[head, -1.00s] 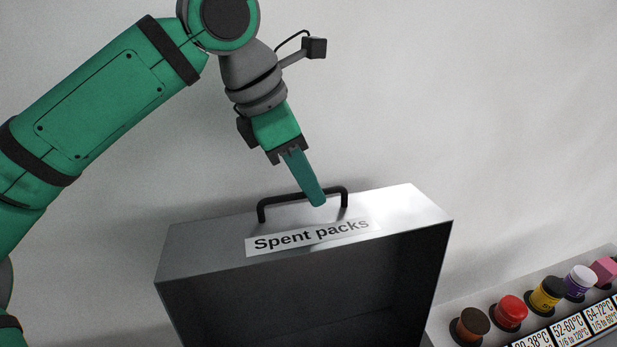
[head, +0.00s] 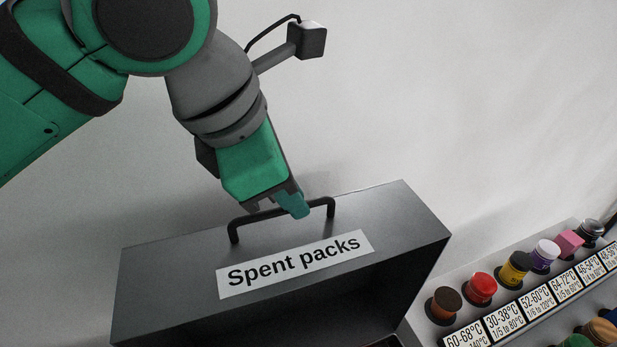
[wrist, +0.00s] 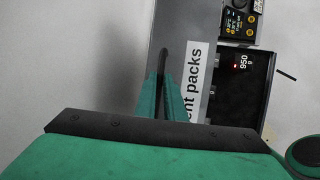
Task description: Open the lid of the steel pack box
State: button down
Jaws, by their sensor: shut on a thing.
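The steel pack box has a grey metal lid (head: 175,260) with a white "Spent packs" label (head: 295,263) and a black bar handle (head: 257,215). A dark hollow shows below the lid's front edge. My gripper (head: 294,207) comes down from above and is shut on the handle near its right end. In the wrist view, the teal fingers (wrist: 167,98) close together around the handle (wrist: 164,58), beside the partly hidden label (wrist: 192,82). The far finger and the exact contact are hidden.
The wrist view shows a lit display (wrist: 240,20) beyond the box. A pale wall stands behind.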

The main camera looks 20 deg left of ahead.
send_over(307, 268)
jog(key=shift+r, duration=0.25)
jog(key=c, duration=1.8)
grip_release()
jog(key=shift+c, duration=0.2)
jog(key=v, duration=1)
jog(key=shift+s+r, duration=0.25)
jog(key=shift+r, duration=0.1)
